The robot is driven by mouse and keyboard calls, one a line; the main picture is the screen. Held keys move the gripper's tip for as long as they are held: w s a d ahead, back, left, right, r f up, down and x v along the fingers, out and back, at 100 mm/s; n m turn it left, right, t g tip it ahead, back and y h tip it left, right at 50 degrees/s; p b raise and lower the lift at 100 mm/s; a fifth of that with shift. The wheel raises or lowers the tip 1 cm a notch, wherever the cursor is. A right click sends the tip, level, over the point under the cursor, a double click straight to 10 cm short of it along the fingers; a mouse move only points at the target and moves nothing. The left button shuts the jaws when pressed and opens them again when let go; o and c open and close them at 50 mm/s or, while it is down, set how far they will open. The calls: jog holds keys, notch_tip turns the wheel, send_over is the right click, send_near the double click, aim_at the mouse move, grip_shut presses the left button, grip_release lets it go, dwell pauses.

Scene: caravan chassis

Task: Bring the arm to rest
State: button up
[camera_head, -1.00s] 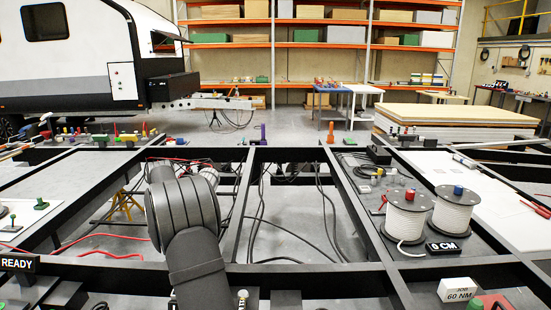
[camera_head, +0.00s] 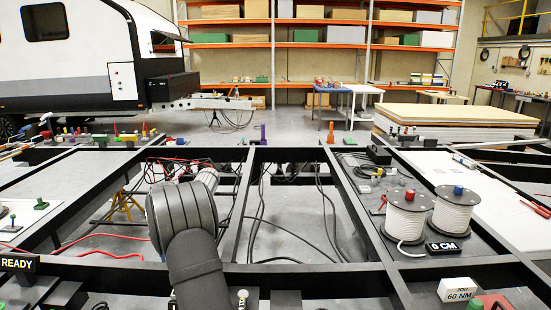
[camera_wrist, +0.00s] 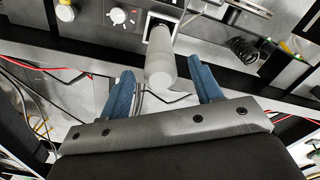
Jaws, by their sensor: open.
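My gripper (camera_wrist: 162,76) shows in the wrist view with its two blue fingers spread wide apart. Nothing is held between them. A pale grey cylinder (camera_wrist: 160,62) points toward the camera beyond the fingertips, in line with the gap; I cannot tell how far away it is. In the head view my arm rises from the bottom left of centre over the black chassis frame (camera_head: 338,272). The gripper itself is hidden there behind the arm.
Two white cable reels (camera_head: 407,214) stand on the right of the chassis. Red cables (camera_head: 105,236) run at left, and black cables hang in the open middle bay.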

notch_tip(320, 180, up, 9)
jog(key=shift+f, duration=0.1)
jog(key=d+f+n+g+h, duration=0.1)
jog(key=d+f, duration=0.1)
jog(key=d, duration=0.7)
jog(key=w+d+f+g+h, duration=0.1)
jog(key=d+f+h, duration=0.1)
jog(key=d, duration=0.8)
jog(key=shift+f+n, duration=0.4)
jog(key=shift+f, duration=0.45)
dwell(0.3)
